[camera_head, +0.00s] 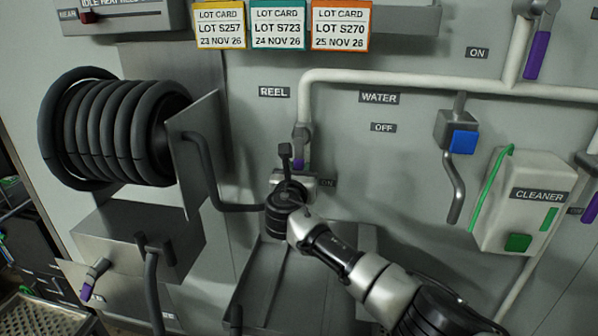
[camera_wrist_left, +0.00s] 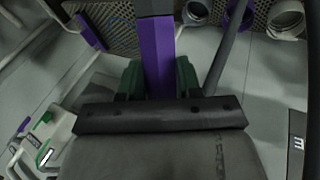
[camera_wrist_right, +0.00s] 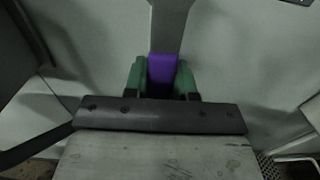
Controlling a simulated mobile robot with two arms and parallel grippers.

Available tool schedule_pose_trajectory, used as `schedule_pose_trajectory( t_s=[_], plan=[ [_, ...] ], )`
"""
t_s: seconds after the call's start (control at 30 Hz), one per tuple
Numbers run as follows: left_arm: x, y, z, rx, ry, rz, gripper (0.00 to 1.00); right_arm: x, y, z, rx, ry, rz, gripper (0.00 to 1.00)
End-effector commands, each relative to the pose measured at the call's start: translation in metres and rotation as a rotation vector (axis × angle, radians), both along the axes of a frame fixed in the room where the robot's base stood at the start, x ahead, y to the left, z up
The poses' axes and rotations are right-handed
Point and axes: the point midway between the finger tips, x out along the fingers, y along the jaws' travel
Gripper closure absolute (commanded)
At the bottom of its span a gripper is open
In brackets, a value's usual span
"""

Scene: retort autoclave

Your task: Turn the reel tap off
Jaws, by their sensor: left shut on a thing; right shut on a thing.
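The reel tap (camera_head: 302,132) is on the white pipe below the REEL label in the head view. Its purple handle shows in small parts and is mostly hidden by my right gripper (camera_head: 290,172). In the right wrist view my right gripper (camera_wrist_right: 163,80) has its green fingers closed on both sides of the purple handle (camera_wrist_right: 163,67). An ON label (camera_head: 327,182) is partly covered beside the gripper. My left gripper is outside the head view. In the left wrist view my left gripper (camera_wrist_left: 160,82) is shut on a purple bar (camera_wrist_left: 158,60) with a dark upper part.
The hose reel (camera_head: 112,130) with its side plate (camera_head: 200,150) is on the left. The water tap (camera_head: 456,135) with a blue part and the cleaner box (camera_head: 525,200) are on the right. Lot cards (camera_head: 278,25) hang above. A perforated tray (camera_head: 45,315) is at lower left.

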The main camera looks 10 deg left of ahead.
Motion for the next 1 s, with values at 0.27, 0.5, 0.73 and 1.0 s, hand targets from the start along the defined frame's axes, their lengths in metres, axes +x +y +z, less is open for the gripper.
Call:
schedule_pose_trajectory(
  t_s=[0.27, 0.5, 0.73, 1.0],
  plan=[
    [0.000, 0.000, 0.000, -0.001, 0.000, 0.000, 1.00, 0.000, -0.001, 0.000, -0.007, 0.000, 0.000, 1.00],
    [0.000, 0.000, 0.000, -0.001, 0.000, 0.000, 1.00, 0.000, -0.006, 0.001, -0.083, -0.001, 0.001, 1.00],
    [0.000, 0.000, 0.000, -0.001, 0.000, -0.001, 1.00, 0.000, -0.019, 0.003, -0.253, -0.003, 0.000, 1.00],
    [0.000, 0.000, 0.000, -0.001, -0.001, -0.001, 1.00, 0.000, -0.037, 0.011, -0.508, -0.005, 0.001, 1.00]
  ],
)
